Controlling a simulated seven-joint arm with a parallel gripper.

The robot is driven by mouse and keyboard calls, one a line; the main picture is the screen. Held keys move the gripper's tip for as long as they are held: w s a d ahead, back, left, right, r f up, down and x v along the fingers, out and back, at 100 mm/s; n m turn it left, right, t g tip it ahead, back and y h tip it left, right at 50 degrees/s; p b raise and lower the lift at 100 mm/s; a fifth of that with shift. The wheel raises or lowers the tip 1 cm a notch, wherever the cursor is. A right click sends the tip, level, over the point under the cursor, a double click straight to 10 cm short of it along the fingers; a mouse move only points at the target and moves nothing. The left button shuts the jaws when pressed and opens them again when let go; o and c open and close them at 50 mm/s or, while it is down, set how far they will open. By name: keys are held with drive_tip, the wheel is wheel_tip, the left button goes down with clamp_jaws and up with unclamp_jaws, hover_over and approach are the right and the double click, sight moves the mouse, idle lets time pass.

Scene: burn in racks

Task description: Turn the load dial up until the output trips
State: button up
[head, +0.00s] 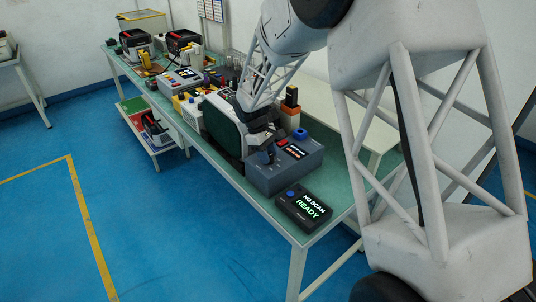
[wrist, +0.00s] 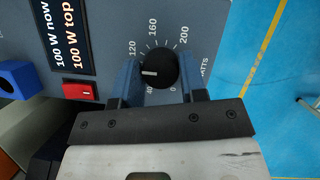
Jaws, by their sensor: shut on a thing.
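The load dial (wrist: 160,66) is a round black knob with a white pointer on a blue-grey panel. Its pointer faces left, below the 120 mark of the watt scale. My gripper (wrist: 158,72) has its blue fingers on either side of the knob, shut on it. The display (wrist: 70,35) beside it reads "100 W now" and "100 W top". In the head view, my gripper (head: 267,154) is at the front left of the blue-grey load box (head: 285,178) and mostly hides the dial.
A red switch (wrist: 78,91) and a blue part (wrist: 18,80) sit near the display. A black scan box (head: 305,210) reading "NO SCAN READY" stands at the near table end. Several instruments crowd the green bench behind. The blue floor (head: 130,235) is clear.

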drive_tip(key=o, duration=0.9)
drive_tip(key=shift+r, duration=0.1)
drive_tip(key=v, duration=0.7)
drive_tip(key=shift+r, duration=0.25)
